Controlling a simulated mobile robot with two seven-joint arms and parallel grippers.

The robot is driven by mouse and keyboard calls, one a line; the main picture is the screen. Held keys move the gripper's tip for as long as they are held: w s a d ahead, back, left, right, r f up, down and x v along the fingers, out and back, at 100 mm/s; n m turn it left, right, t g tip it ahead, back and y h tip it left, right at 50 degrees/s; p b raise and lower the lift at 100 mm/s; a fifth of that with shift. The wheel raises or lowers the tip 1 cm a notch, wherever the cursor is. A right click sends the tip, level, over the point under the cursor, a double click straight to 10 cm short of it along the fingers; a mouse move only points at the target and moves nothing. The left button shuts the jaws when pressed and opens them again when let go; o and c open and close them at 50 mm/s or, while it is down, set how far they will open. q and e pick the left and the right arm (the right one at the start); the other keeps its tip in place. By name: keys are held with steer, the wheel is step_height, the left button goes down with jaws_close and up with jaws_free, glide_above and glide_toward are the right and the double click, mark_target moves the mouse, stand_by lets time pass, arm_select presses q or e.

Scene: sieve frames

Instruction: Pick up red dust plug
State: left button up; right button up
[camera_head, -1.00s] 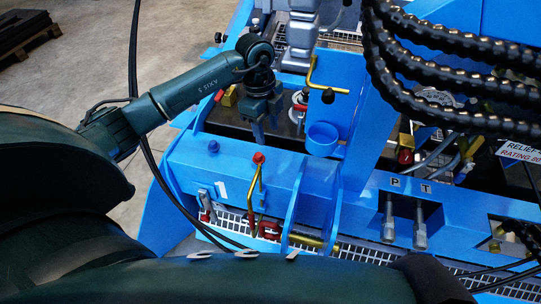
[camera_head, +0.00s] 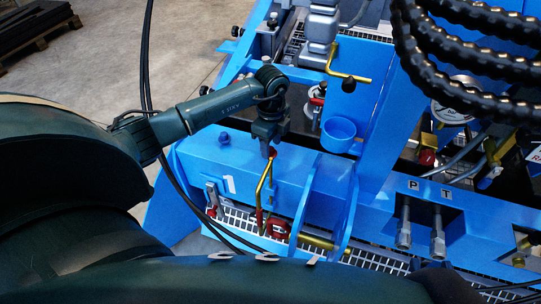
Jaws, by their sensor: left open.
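Whether the fingers touch the plug cannot be told. My right gripper is not in view.
A blue plug (camera_head: 224,138) stands on the beam to the left. The brass handle (camera_head: 264,187) runs down in front of the beam. Black ribbed hoses (camera_head: 455,60) hang at the upper right.

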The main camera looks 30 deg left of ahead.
arm_select(q)
steer(key=shift+f, duration=0.5)
jaws_close()
